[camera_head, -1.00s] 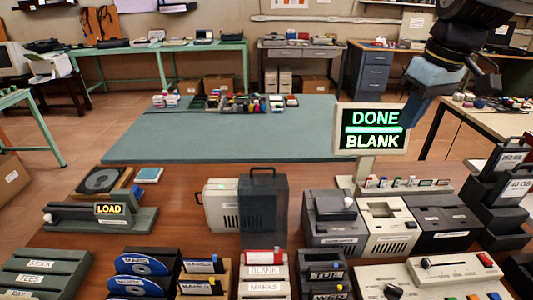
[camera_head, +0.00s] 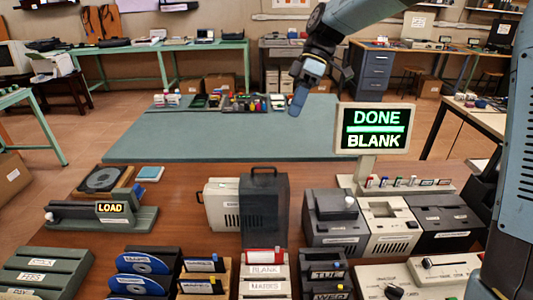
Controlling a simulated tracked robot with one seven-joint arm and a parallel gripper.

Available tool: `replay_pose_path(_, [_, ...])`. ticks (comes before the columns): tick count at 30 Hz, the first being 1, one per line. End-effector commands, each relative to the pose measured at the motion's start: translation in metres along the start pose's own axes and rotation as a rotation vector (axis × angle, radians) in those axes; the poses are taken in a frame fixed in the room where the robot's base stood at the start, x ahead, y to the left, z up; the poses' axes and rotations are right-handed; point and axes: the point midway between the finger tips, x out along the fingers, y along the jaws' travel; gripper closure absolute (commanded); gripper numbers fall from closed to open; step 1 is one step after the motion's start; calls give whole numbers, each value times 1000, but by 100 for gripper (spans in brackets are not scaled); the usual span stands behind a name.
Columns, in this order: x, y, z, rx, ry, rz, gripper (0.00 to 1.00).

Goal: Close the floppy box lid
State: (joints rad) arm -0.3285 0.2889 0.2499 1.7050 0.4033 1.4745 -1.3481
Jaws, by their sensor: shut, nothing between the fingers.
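The floppy box (camera_head: 264,287) stands at the front middle of the brown table, with dividers labelled BLANK and MARKS and a red item at its back. A dark smoked panel with a handle on top, which looks like its lid (camera_head: 264,205), stands upright behind the dividers, so the box looks open. The hinge is not clear. My gripper (camera_head: 298,100) is shut and empty, pointing down in the air above and beyond the lid, slightly to its right. It does not touch the lid.
A beige case (camera_head: 220,203) stands left of the lid. Grey drive units (camera_head: 335,225) and a DONE BLANK sign (camera_head: 375,129) stand to the right. Disc holders (camera_head: 140,265) are at the left front. My arm covers the right edge.

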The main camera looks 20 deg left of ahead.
Motion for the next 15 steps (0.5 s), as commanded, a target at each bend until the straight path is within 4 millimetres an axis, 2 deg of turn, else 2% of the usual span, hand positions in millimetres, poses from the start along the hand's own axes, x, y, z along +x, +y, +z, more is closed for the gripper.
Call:
replay_pose_path(6, [16, 17, -23, -124, 25, -81, 100])
replay_pose_path(11, [22, 19, -28, -153, 31, -98, 100])
replay_pose_path(15, [35, 18, -28, -153, 31, -99, 100])
